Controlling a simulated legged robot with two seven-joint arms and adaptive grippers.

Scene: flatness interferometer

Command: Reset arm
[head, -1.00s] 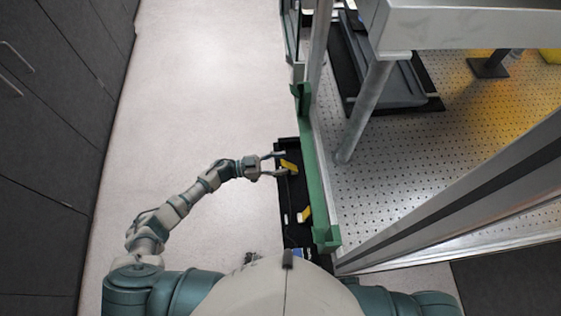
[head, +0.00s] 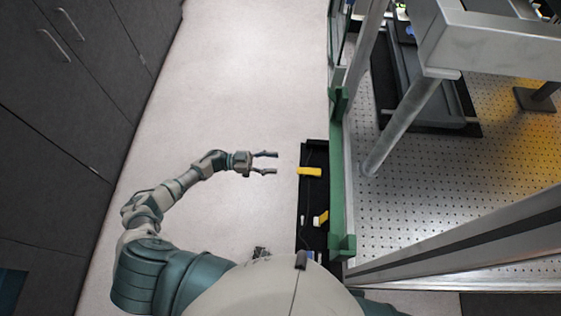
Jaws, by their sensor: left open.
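My left gripper (head: 266,163) is open and empty, with its two fingers pointing right over the pale floor. It is apart from the black tray (head: 312,195), a short gap to the left of it. A yellow piece (head: 309,171) lies across the tray's left rim, just right of my fingertips. A second yellow piece (head: 321,218) is lower down in the tray. My left arm reaches in from the lower left, bent at the elbow.
A perforated optical table (head: 400,195) with a green edge rail (head: 337,180) stands right of the tray. Metal posts (head: 402,125) and a large grey frame rise over it. Dark cabinets (head: 60,130) line the left. The floor (head: 235,90) between is clear.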

